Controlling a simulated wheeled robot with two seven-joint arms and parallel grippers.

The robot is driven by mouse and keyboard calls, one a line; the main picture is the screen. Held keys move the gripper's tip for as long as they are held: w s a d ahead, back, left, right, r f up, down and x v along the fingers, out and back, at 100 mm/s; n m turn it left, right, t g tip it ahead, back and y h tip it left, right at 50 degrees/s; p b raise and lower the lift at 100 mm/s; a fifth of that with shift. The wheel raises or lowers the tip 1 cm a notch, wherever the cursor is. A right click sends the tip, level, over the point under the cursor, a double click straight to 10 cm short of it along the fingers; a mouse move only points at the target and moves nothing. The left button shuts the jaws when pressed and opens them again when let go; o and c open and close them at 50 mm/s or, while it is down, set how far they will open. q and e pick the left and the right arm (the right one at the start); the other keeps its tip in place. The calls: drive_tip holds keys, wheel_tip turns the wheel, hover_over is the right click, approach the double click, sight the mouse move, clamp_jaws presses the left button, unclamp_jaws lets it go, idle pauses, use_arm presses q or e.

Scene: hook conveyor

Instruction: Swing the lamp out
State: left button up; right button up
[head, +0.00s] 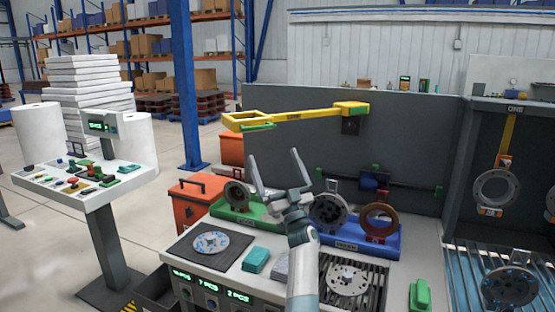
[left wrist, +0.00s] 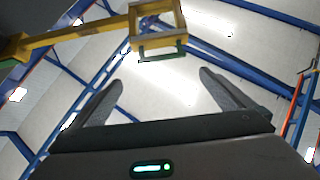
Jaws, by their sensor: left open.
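The lamp is a yellow arm (head: 300,115) fixed to the grey panel at its right end, with a square yellow frame head (head: 246,121) at its left end. A green handle (head: 258,127) hangs at the head. In the left wrist view the head (left wrist: 157,20) shows at the top, with the green handle (left wrist: 162,47) beneath it. My left gripper (head: 274,157) is open and empty, pointing up, below the lamp arm and apart from it. My right gripper is not in view.
The bench below holds a green tray (head: 262,217), a blue tray (head: 385,243) with rings and discs, and a dark mat (head: 184,252). The grey panel (head: 420,135) stands behind. A control stand (head: 100,220) is at the left. The air around the lamp head looks free.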

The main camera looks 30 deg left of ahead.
use_arm(q)
drive_tip(key=shift+s+d+f, duration=0.25)
drive_tip(key=shift+f, duration=0.3)
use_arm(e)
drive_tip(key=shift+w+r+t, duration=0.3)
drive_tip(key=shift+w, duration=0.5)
